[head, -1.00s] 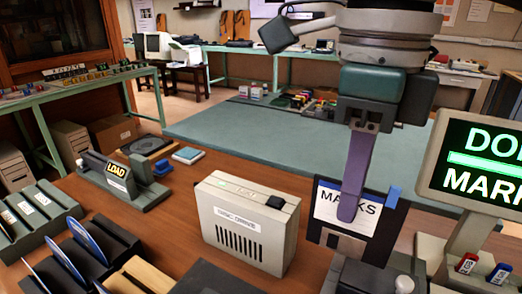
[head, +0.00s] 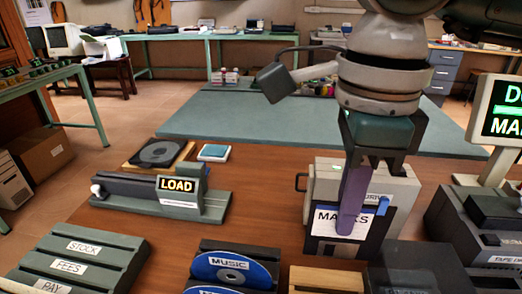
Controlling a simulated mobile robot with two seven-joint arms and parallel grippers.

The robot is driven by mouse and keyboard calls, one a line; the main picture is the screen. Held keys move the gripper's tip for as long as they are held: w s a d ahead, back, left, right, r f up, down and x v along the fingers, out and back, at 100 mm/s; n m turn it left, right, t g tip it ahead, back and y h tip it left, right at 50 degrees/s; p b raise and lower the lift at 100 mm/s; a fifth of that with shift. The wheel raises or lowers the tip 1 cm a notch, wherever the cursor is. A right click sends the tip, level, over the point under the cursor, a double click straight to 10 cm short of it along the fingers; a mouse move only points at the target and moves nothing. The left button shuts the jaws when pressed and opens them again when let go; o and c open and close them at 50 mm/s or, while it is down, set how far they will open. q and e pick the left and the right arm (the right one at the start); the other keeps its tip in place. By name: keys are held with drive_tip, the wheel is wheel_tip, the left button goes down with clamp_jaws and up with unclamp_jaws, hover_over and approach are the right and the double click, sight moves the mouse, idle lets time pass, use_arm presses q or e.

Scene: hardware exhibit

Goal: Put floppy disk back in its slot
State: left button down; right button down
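The floppy disk (head: 378,227) is dark, with a white MARKS label and a blue tab at its upper right corner. It is held roughly upright in front of the pale disk drive (head: 400,187). My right gripper (head: 350,215) reaches down from above, with a purple finger across the disk's label. It looks shut on the disk; its far finger is hidden. A grey-green slotted rack (head: 120,262) at the lower left has slots labelled STOCK, FEES and PAY; its near end is cut off. My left gripper is not in view.
A LOAD device (head: 150,190) stands left of centre on the wooden table. A rack of MUSIC discs (head: 235,262) and a wooden block (head: 325,280) are in front. A tape unit (head: 490,235) and a green-lit screen (head: 503,108) are at the right. Bare table lies between LOAD and the drive.

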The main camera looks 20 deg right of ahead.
sight(335, 246)
drive_tip(key=shift+a+f, duration=0.1)
drive_tip(key=shift+a, duration=0.1)
drive_tip(key=shift+f, duration=0.15)
drive_tip(key=shift+d+f+b, duration=0.1)
drive_tip(key=shift+f+b, duration=0.5)
drive_tip(key=shift+b, duration=0.05)
wheel_tip(335, 246, down, 4)
drive_tip(key=b, duration=0.3)
idle(0.3)
drive_tip(key=shift+f, duration=0.1)
drive_tip(key=shift+f+b, duration=0.25)
drive_tip(key=shift+b, duration=0.25)
